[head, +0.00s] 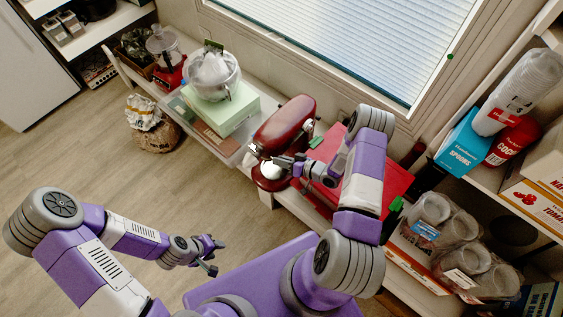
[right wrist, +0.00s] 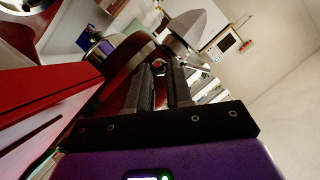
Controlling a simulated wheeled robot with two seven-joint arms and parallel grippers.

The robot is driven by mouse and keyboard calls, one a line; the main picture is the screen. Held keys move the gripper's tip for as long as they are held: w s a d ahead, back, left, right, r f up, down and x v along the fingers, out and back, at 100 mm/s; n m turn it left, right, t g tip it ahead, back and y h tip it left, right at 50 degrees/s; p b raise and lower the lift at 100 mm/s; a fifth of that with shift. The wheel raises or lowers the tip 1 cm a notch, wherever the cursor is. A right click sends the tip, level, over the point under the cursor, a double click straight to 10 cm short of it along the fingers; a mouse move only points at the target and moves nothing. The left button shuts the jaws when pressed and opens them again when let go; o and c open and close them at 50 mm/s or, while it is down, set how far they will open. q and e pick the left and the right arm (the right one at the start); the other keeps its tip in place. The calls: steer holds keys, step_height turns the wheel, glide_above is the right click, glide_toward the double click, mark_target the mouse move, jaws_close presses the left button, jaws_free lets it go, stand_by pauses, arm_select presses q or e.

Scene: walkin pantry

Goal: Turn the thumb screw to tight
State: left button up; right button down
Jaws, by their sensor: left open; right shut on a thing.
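The red stand mixer (head: 284,124) stands on the bench below the window. Its red body also shows in the right wrist view (right wrist: 122,72). My right gripper (head: 279,160) reaches in from the right to the mixer's side. In the right wrist view its two dark fingers (right wrist: 163,78) are close together on a small metallic part, which looks like the thumb screw (right wrist: 158,66). The fingers hide most of it, so I cannot tell how far it is turned. My left gripper (head: 214,256) is open and empty over the floor, well away from the mixer.
Shelves with jars (head: 432,207) and cups (head: 522,88) stand at the right.

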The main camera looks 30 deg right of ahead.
stand_by(0.4)
steer(key=c, duration=1)
jaws_free()
steer(key=p+v, duration=0.2)
steer(key=v, duration=0.5)
steer(key=shift+s+d+r, duration=0.1)
steer(key=shift+s+d, duration=0.1)
steer(key=shift+s, duration=0.05)
